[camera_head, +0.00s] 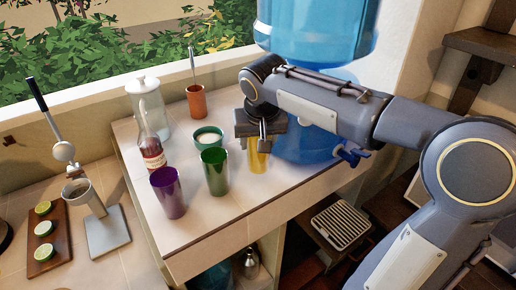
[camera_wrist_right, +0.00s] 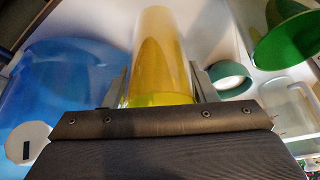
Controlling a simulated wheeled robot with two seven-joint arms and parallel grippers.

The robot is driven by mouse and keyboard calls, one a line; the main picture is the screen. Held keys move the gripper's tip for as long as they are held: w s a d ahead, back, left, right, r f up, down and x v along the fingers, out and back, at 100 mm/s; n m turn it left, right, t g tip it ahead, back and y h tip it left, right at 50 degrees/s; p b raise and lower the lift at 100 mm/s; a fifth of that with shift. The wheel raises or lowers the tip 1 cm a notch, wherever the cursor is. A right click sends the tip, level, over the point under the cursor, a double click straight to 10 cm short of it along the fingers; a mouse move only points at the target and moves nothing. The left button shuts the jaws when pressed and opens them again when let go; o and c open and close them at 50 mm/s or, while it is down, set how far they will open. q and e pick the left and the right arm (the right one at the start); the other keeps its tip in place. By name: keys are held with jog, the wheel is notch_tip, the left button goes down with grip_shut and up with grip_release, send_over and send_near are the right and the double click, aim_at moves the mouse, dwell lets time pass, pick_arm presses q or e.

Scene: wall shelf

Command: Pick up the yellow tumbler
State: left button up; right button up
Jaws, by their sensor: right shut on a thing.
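The yellow tumbler (camera_head: 258,158) stands upright on the shelf top, in front of the blue water dispenser. My right gripper (camera_head: 263,140) reaches in from the right and is shut on the tumbler from above and behind, hiding its upper part. In the right wrist view the yellow tumbler (camera_wrist_right: 162,60) sits between the two fingers of my right gripper (camera_wrist_right: 162,88). I cannot tell whether its base touches the shelf. My left gripper is not in view.
A green tumbler (camera_head: 215,172), a purple tumbler (camera_head: 168,192) and a green bowl-like cup (camera_head: 208,137) stand left of the yellow one. A bottle (camera_head: 151,150), a glass jar (camera_head: 147,105) and an orange cup (camera_head: 196,101) stand farther back. The blue water dispenser (camera_head: 300,150) is close on the right.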

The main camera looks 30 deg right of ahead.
jog(key=s+a+r+b, duration=0.2)
jog(key=s+r, duration=0.8)
jog(key=s, duration=0.4)
jog(key=shift+a, duration=0.3)
